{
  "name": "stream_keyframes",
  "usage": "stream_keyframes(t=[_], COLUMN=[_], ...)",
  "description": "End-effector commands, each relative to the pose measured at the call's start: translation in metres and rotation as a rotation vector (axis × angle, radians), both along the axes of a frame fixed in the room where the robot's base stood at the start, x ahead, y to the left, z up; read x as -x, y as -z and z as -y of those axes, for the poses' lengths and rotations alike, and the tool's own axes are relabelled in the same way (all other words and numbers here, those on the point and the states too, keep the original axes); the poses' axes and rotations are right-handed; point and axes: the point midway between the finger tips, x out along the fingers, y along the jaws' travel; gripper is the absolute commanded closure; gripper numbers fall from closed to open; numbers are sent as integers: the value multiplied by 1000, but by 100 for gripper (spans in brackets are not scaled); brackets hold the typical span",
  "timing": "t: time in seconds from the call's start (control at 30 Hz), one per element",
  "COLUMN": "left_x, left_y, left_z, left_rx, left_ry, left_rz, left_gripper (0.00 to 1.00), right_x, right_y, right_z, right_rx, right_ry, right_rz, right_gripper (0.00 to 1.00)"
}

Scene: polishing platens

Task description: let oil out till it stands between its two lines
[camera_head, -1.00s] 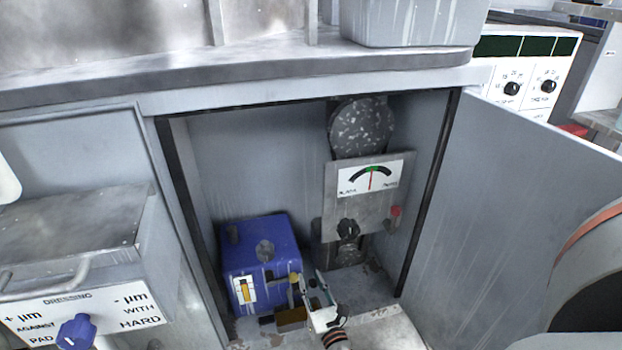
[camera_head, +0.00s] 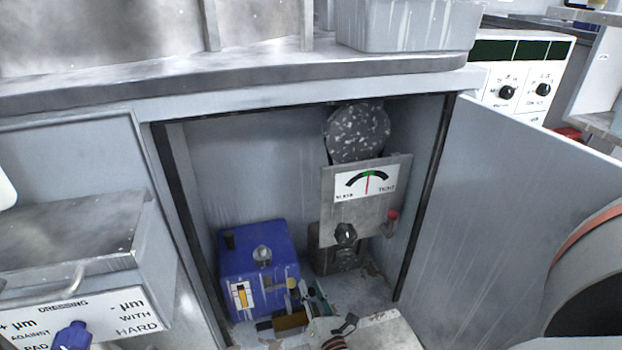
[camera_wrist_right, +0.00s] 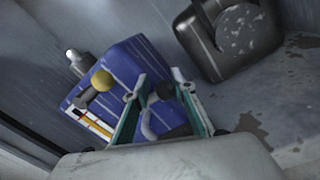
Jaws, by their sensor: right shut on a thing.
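A blue oil tank (camera_head: 260,262) stands at the lower left inside the open cabinet. Its front has a white sight gauge (camera_head: 243,294) with a yellow column; the gauge also shows in the right wrist view (camera_wrist_right: 92,123), with red marks. I cannot tell exactly where the oil level lies against the lines. A yellow knob (camera_wrist_right: 102,80) sticks out beside the gauge. My right gripper (camera_head: 311,297) is at the tank's lower right side. In the wrist view its fingers (camera_wrist_right: 160,98) are shut around a small dark tap handle (camera_wrist_right: 165,91), partly hidden. My left gripper is out of view.
A brownish tray (camera_head: 292,321) lies on the cabinet floor before the tank. To the right hangs a metal panel with a dial (camera_head: 367,181) and black knob (camera_head: 345,234). The open door (camera_head: 510,215) bounds the right side.

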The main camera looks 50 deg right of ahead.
Motion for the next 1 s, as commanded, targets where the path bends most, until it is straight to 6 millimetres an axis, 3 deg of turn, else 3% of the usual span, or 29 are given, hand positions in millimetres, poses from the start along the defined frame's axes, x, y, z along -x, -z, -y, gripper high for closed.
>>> stream_keyframes(t=[0.07,0.1,0.17,0.2,0.7,0.87,1.0], left_x=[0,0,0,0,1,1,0], left_y=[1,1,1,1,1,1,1], left_z=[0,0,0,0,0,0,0], left_rx=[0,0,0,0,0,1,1], left_ry=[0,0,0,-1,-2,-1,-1], left_rz=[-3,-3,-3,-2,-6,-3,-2], left_gripper=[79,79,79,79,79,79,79], right_x=[2,2,2,2,4,22,48], right_y=[7,7,7,7,3,4,5], right_z=[-9,-9,-9,-9,-6,-15,-29], right_rx=[-10,-9,-9,-9,-3,-5,-6], right_ry=[-12,-12,-12,-11,-6,-8,-8], right_rz=[-13,-14,-14,-13,-6,-7,-9], right_gripper=[96,72,57,54,54,54,54])
